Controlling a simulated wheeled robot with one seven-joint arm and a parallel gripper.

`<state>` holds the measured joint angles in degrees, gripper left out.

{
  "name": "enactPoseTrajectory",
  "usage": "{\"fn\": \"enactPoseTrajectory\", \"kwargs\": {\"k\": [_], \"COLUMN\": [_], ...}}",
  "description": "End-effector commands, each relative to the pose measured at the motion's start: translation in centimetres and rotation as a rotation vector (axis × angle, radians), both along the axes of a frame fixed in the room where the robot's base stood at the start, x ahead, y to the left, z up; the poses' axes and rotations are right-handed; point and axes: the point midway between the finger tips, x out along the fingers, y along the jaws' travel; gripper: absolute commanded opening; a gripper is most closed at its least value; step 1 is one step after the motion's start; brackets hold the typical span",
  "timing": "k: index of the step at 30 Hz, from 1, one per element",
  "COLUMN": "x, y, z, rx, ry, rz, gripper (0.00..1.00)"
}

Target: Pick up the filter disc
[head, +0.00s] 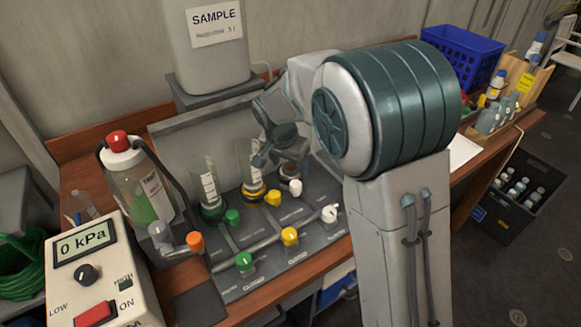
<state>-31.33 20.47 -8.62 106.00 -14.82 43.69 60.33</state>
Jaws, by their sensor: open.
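I cannot make out a filter disc in this view. My gripper (281,160) points down over the back right of a grey manifold board (318,247), above the filter stand beside the white valve knob (295,187). It is open, and its fingers and wrist hide most of that stand's top. I cannot tell whether anything lies between the fingers. To its left, a clear graduated funnel (244,160) stands on a yellow-ringed base, close to the gripper. Another clear funnel (204,180) stands on a green base further left.
Green, yellow and white valve knobs line the board. A bottle with a red cap (124,175) and a pump box reading 0 kPa (100,270) stand at left. A SAMPLE container (205,45) stands behind. A blue crate (458,55) and wooden bottle rack (500,105) stand at right.

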Motion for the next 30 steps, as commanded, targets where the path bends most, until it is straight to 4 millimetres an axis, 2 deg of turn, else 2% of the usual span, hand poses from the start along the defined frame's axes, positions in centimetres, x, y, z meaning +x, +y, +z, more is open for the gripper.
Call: {"fn": "enactPoseTrajectory", "kwargs": {"k": [6,7,12,24,30], "x": [0.1,0.1,0.1,0.1,0.1], "y": [0.0,0.0,0.0,0.0,0.0], "z": [-0.1,-0.1,-0.1,0.1,1.6], "rx": [0.000,0.000,0.000,0.001,0.002], "ry": [-0.001,-0.001,-0.001,-0.001,-0.004], "rz": [0.000,0.000,0.000,-0.001,-0.001], "gripper": [0.65,0.63,0.17,0.17,0.17]}}
